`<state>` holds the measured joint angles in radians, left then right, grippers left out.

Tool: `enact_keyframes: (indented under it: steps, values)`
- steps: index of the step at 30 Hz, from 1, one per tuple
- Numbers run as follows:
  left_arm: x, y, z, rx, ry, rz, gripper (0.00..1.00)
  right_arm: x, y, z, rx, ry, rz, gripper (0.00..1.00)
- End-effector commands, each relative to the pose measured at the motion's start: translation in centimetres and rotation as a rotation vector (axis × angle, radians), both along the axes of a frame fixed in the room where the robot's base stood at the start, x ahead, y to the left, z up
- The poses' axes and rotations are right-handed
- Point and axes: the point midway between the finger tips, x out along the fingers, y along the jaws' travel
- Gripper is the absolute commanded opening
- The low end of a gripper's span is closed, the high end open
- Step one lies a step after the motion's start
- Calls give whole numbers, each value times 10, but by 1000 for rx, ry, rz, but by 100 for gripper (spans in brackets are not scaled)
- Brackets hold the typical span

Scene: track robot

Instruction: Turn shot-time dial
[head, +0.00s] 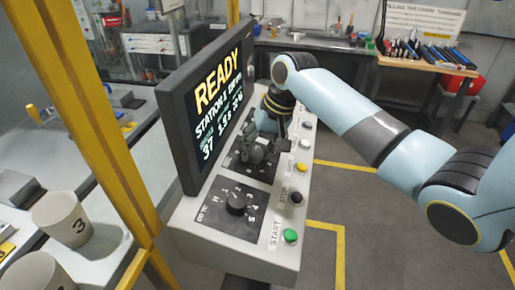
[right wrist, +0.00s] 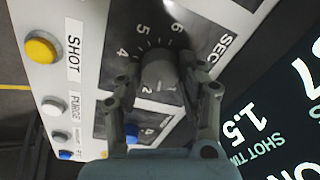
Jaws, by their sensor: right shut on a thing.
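The shot-time dial (right wrist: 157,72) is a dark grey round knob on a black plate marked SEC, with numbers around it; 4, 5, 6 and 2 can be read. My right gripper (right wrist: 162,65) is shut on this dial, with one finger at each side of it. In the head view my right gripper (head: 256,157) reaches down onto the middle of the console's top, and its fingers mostly hide the dial there. The screen (head: 212,110) shows READY, and the right wrist view shows 1.5 by SHOT TIME. My left gripper is out of view.
A second black dial (head: 236,203) sits nearer on the console (head: 262,250). Several buttons line its right edge, including green START (head: 290,236), dark STOP (head: 296,198) and yellow SHOT (right wrist: 42,49). A yellow post (head: 95,130) and a cup marked 3 (head: 62,222) stand left.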

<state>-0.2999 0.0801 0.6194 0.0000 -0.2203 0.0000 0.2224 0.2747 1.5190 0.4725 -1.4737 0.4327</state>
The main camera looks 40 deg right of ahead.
Motion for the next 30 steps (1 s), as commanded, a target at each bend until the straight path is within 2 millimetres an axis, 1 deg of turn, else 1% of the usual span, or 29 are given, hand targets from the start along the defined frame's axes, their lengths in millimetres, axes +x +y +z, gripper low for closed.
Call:
enact_keyframes:
  steps: [6, 15, 21, 30]
  values:
    - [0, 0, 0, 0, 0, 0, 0, 0, -1, 0, -40, -32, 190, 7]
    - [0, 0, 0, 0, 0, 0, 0, 0, 0, 0, -82, -68, 400, 7]
    - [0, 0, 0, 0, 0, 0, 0, 0, 0, 0, -99, -83, 484, 7]
    - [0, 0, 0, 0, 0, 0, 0, 1, 0, 0, -109, -91, 532, 7]
